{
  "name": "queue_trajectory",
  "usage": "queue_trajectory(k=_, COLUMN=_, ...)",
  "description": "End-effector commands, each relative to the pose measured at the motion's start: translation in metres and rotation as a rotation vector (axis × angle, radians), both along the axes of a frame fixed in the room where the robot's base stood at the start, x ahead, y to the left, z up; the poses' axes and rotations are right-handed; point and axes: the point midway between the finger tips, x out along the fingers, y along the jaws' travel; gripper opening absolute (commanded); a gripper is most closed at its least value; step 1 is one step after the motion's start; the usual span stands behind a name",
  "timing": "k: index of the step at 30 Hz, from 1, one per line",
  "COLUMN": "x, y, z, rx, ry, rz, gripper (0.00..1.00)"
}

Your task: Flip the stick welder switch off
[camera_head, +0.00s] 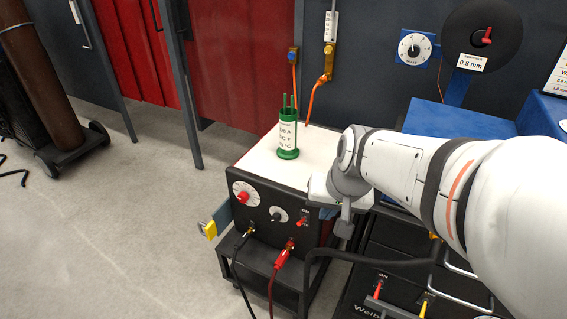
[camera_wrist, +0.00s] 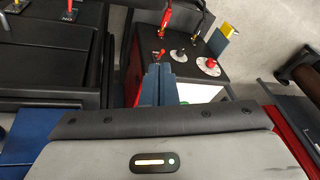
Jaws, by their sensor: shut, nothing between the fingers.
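The stick welder (camera_head: 262,195) is a black box with a pale top on a dark cart. Its front panel has a small red switch (camera_head: 302,221) beneath an "ON" label; I cannot tell surely which way the lever leans. In the wrist view the red switch (camera_wrist: 160,53) shows just beyond my fingertips. My gripper (camera_head: 343,230) is to the right of the switch in the head view, apart from it. In the wrist view my gripper (camera_wrist: 158,72) has its fingers together and empty.
A red dial (camera_head: 242,194), a smaller dial (camera_head: 278,214) and black and red cable plugs (camera_head: 290,244) crowd the panel. A green rod holder (camera_head: 288,140) stands on top. Another machine with a red lever (camera_head: 378,290) is at right.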

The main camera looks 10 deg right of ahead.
Motion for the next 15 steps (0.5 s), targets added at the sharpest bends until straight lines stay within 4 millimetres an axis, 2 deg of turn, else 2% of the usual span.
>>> queue_trajectory(k=1, x=0.02, y=-0.002, z=-0.041, rx=0.044, ry=-0.014, rz=-0.072, gripper=0.0)
queue_trajectory(k=6, x=0.085, y=-0.014, z=-0.104, rx=0.186, ry=-0.088, rz=-0.339, gripper=0.0)
queue_trajectory(k=10, x=0.123, y=-0.029, z=-0.141, rx=0.263, ry=-0.135, rz=-0.51, gripper=0.0)
queue_trajectory(k=15, x=0.149, y=-0.044, z=-0.165, rx=0.314, ry=-0.171, rz=-0.641, gripper=0.0)
